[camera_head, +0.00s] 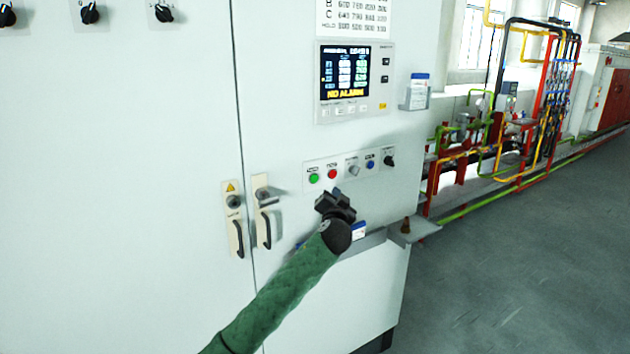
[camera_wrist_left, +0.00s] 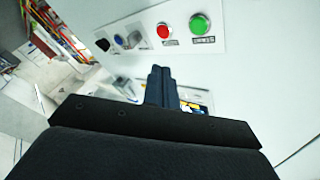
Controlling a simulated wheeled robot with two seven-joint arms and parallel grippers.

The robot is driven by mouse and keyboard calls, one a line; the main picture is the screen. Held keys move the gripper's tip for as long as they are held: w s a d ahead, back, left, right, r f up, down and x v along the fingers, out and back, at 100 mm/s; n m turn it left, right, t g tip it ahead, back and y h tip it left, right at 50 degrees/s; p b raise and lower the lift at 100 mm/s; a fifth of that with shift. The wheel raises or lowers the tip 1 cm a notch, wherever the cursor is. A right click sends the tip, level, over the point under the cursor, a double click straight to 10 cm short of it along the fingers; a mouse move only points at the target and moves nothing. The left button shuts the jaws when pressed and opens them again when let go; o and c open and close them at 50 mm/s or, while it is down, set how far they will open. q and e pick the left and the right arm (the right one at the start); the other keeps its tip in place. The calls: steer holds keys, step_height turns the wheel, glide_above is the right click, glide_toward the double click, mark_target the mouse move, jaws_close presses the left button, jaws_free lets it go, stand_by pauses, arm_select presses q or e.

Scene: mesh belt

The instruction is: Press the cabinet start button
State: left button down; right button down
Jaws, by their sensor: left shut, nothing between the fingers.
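The control cabinet (camera_head: 150,120) is pale grey-white, with a button strip (camera_head: 350,163) on its right part. The green button (camera_head: 314,179) is at the left end of the strip, with the red button (camera_head: 332,174) beside it. My left gripper (camera_head: 337,195) is shut and empty, below the strip and a little right of the green button. In the left wrist view the shut fingers (camera_wrist_left: 159,82) point toward the panel, apart from the green button (camera_wrist_left: 200,25) and the red button (camera_wrist_left: 164,31). My right gripper is not in view.
A display (camera_head: 345,72) reading NO ALARM is above the strip. Two door handles (camera_head: 235,222) (camera_head: 264,215) stand out left of my gripper. A small shelf (camera_head: 413,230) juts out at the lower right. Colored pipes (camera_head: 500,150) run along the right, with open floor in front.

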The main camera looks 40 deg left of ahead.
mark_target(314, 179)
arm_select(q)
steer(key=w+a, duration=0.1)
steer(key=a, duration=0.1)
steer(key=w+a, duration=0.1)
steer(key=a, duration=0.2)
steer(key=w+a, duration=0.1)
steer(key=a, duration=0.1)
steer(key=shift+w+a, duration=0.15)
steer(key=shift+a, duration=0.25)
stand_by(0.3)
stand_by(1.3)
steer(key=shift+w+a+b, duration=0.15)
steer(key=shift+a+b, duration=0.2)
steer(key=shift+a, duration=0.05)
stand_by(0.3)
steer(key=shift+a, duration=0.1)
stand_by(0.4)
